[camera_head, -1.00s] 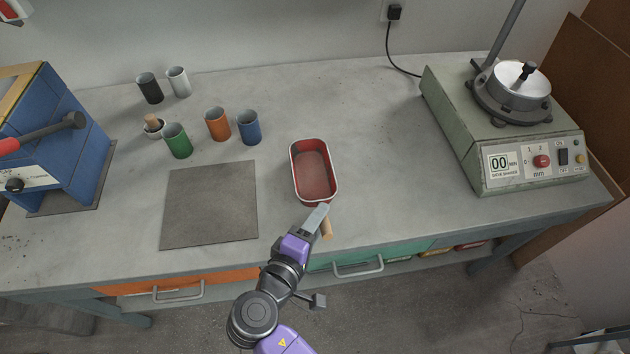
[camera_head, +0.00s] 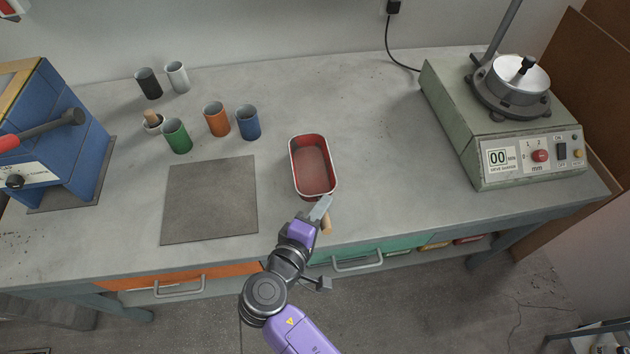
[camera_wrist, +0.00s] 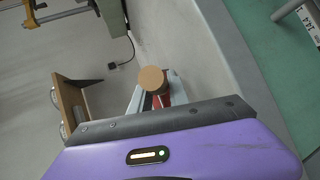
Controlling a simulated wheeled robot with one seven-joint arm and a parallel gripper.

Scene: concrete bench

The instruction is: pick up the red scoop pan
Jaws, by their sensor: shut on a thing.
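The red scoop pan (camera_head: 312,168) is a red, open rectangular pan with rounded corners and a pale rim. It is on or just above the grey bench, right of centre near the front edge. Its wooden handle (camera_head: 327,226) points toward the front edge. My gripper (camera_head: 321,208) is at the pan's near end and is shut on the handle. In the wrist view the round wooden handle end (camera_wrist: 152,79) shows between my fingers, with a little red beyond it. I cannot tell whether the pan is clear of the bench.
A flat grey plate (camera_head: 209,200) lies left of the pan. Behind it stand green (camera_head: 176,136), orange (camera_head: 217,119) and blue (camera_head: 249,122) cups. A blue machine (camera_head: 60,135) is at far left, a sieve shaker (camera_head: 500,130) at right. Bench behind the pan is clear.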

